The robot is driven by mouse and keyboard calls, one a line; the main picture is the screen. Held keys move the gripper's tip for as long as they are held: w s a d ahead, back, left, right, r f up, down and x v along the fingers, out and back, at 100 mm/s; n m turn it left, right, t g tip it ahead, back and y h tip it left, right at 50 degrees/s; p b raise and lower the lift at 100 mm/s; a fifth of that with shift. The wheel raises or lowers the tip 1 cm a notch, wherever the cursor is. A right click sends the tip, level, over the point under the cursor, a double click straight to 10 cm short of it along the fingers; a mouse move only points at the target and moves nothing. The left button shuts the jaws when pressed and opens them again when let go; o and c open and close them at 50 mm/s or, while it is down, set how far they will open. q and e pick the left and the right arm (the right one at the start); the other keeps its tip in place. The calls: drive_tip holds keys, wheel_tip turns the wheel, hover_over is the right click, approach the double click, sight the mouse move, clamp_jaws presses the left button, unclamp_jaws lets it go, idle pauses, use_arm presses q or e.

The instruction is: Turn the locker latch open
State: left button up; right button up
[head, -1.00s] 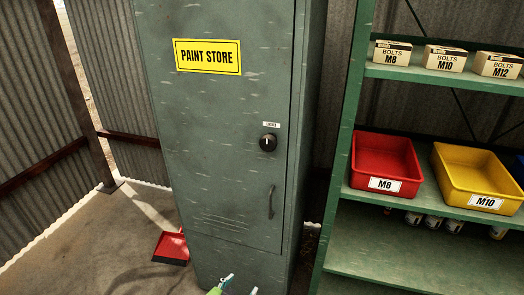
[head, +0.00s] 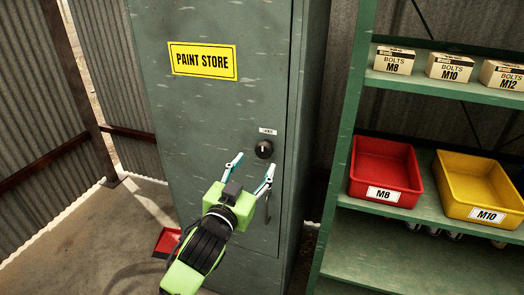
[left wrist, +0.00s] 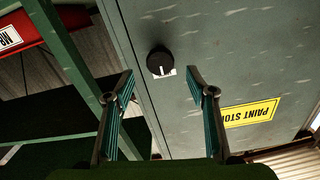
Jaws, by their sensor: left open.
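The locker (head: 200,110) is a tall green-grey metal cabinet with a yellow PAINT STORE sign. Its latch is a round black knob (head: 264,149) with a white mark, under a small white label. In the head view the mark looks about upright. My left gripper (head: 253,168) is open and empty, just below and in front of the knob, its fingertips pointing up toward it. In the left wrist view the knob (left wrist: 160,62) lies beyond and between the open fingertips (left wrist: 161,82), apart from them. The locker door looks shut. My right gripper is in neither view.
A vertical door handle (head: 268,208) is partly hidden behind my gripper. A green shelf rack (head: 345,160) stands to the right with a red bin (head: 385,168), a yellow bin (head: 480,185) and bolt boxes (head: 449,67). A red dustpan (head: 166,241) lies on the floor at left.

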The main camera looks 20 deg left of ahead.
sight(262, 153)
use_arm(q)
drive_tip(key=w+p, duration=0.1)
drive_tip(key=w, duration=0.5)
drive_tip(key=shift+w+d, duration=0.1)
drive_tip(key=shift+w, duration=0.15)
drive_tip(key=c, duration=1.1)
